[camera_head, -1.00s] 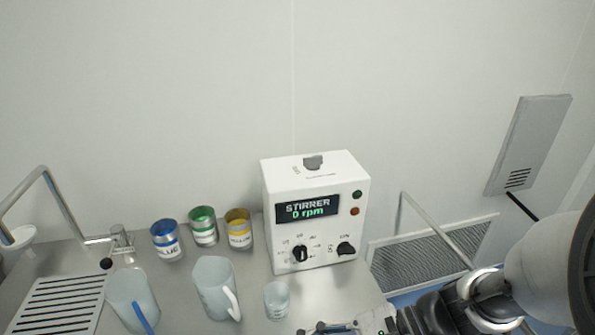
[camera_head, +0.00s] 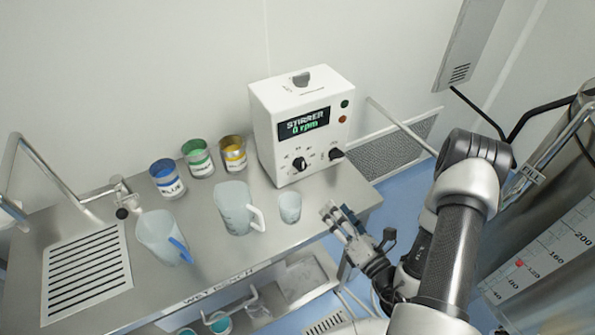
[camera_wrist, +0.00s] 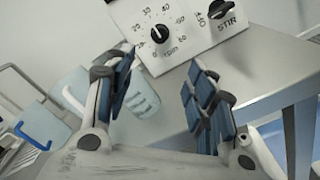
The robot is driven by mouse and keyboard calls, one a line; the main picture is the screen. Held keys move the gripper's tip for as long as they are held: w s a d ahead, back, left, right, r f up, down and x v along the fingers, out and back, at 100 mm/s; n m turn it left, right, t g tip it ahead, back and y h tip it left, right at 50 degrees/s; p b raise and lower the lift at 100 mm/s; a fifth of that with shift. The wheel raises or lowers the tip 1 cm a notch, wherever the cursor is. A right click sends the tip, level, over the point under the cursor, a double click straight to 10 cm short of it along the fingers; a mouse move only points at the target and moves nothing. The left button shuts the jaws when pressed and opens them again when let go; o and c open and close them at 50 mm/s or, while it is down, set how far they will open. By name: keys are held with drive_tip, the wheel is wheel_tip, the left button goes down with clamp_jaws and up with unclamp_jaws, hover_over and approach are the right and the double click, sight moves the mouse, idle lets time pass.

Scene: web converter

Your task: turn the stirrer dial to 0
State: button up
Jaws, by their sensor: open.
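The white stirrer box (camera_head: 283,152) stands on the steel bench against the wall. Its display (camera_head: 304,122) reads "STIRRER 0 rpm". Two black knobs sit low on its front: a left knob (camera_head: 300,165) and a right knob (camera_head: 336,154). In the wrist view, the knob with the numbered rpm scale (camera_wrist: 159,33) shows at top centre, and the knob marked STIR (camera_wrist: 219,9) is to its right. My gripper (camera_head: 340,215) is open and empty in front of the bench's right part, apart from the box. Its two blue-padded fingers (camera_wrist: 163,95) point towards the panel.
A small clear beaker (camera_head: 289,207) and a larger jug (camera_head: 235,208) stand before the box. Blue (camera_head: 167,179), green (camera_head: 198,158) and yellow (camera_head: 233,154) cans stand left. Another jug (camera_head: 163,238) is near the drain grate (camera_head: 87,270). A metal tank (camera_head: 560,235) is at right.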

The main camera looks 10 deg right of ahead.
sight(303, 168)
drive_tip(key=b+x, duration=0.1)
drive_tip(key=x, duration=1.6)
drive_tip(key=shift+w+b, duration=0.15)
drive_tip(key=shift+b, duration=0.2)
drive_tip(key=shift+c, duration=0.6)
drive_tip(key=c, duration=1)
